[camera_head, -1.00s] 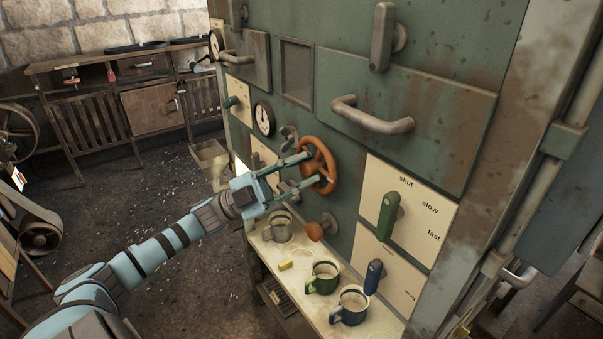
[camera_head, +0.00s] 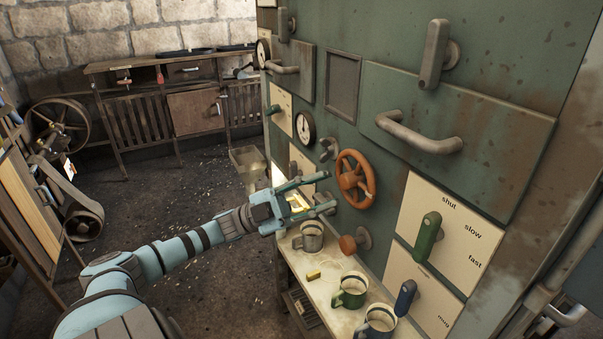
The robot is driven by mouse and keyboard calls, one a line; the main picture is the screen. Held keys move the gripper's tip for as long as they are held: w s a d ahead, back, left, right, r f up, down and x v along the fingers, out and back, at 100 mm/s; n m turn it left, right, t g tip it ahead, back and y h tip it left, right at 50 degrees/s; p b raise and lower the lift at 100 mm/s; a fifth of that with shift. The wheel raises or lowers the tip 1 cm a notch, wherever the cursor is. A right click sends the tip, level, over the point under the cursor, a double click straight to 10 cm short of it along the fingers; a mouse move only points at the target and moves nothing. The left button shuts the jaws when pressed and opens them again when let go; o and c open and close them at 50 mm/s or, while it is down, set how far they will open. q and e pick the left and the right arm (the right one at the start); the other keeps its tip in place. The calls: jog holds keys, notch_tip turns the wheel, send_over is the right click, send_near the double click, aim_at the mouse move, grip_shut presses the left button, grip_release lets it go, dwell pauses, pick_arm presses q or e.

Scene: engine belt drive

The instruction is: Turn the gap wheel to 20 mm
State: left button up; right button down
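The orange handwheel (camera_head: 356,179), which I take as the gap wheel, sits upright on the green machine front. Its rim and spokes show in full. My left gripper (camera_head: 331,191) is just left of the wheel. Its two fingers are spread, with nothing between them, and the tips appear apart from the rim. A round white dial (camera_head: 304,125) with a dark rim is up and left of the wheel; its reading is too small to make out. My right gripper is not in view.
An orange knob (camera_head: 349,244) sticks out below the wheel. A shelf (camera_head: 318,288) below holds a grey mug (camera_head: 311,237), a green mug (camera_head: 350,291) and a blue mug (camera_head: 379,321). A green lever (camera_head: 428,236) and a large handle (camera_head: 420,135) are to the right.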

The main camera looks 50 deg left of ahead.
pick_arm(q)
jog(key=v, duration=0.7)
jog(key=shift+a+f, duration=0.2)
jog(key=shift+a, duration=0.05)
jog(key=shift+s, duration=0.15)
